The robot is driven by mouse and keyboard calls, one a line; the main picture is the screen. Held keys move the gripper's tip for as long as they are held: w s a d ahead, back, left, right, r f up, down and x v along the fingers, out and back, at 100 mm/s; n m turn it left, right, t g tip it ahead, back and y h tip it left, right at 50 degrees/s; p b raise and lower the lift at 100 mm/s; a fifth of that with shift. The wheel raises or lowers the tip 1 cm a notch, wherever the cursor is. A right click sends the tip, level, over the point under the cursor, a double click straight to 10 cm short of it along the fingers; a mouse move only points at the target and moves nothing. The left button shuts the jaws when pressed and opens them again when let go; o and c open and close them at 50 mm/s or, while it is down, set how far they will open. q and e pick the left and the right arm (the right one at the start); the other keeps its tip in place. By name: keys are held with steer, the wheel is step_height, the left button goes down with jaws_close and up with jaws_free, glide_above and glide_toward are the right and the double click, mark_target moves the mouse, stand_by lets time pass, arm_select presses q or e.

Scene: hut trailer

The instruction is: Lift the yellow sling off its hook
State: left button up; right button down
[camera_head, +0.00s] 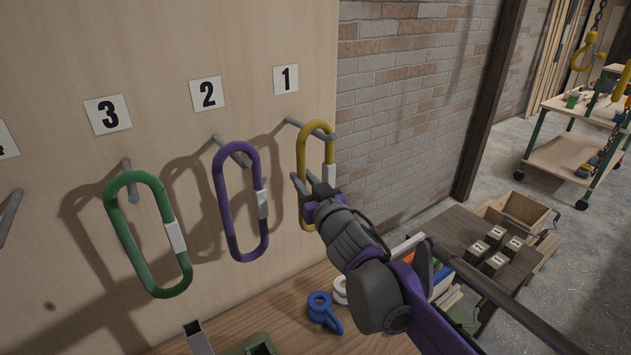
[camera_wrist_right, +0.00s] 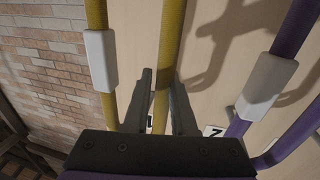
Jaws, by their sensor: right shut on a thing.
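The yellow sling (camera_head: 317,130) is a long loop with a white sleeve, hanging from the grey hook (camera_head: 294,122) under the label 1 (camera_head: 286,79). My right gripper (camera_head: 304,181) is at the sling's left strand, below the hook, and partly covers the loop. In the right wrist view, one yellow strand (camera_wrist_right: 172,40) runs between the two fingers (camera_wrist_right: 161,85), which are shut on it. The other strand, with the white sleeve (camera_wrist_right: 100,60), is outside the fingers. My left gripper is not in view.
A purple sling (camera_head: 219,190) hangs close by on hook 2, and a green sling (camera_head: 126,232) on hook 3. Blue shackles (camera_head: 321,312) lie on the wooden bench below. A brick wall (camera_head: 400,110) is to the right of the board.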

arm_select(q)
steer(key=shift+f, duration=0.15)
arm_select(e)
steer(key=shift+r, duration=0.15)
steer(key=shift+s+d+r, duration=0.15)
steer(key=shift+r, duration=0.05)
step_height(320, 180, up, 6)
arm_select(q)
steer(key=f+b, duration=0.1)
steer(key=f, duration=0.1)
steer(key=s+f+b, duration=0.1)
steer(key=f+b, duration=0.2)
steer(key=b, duration=0.1)
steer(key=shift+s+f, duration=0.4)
arm_select(e)
glide_toward(305, 153)
steer(key=s+d, duration=0.6)
steer(key=d, duration=0.1)
arm_select(q)
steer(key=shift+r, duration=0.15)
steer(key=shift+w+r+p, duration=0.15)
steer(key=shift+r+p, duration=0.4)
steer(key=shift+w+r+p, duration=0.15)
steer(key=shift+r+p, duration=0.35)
steer(key=shift+p, duration=0.05)
arm_select(e)
steer(key=shift+s+r, duration=0.15)
steer(key=shift+r, duration=2.3)
steer(key=shift+d, duration=0.1)
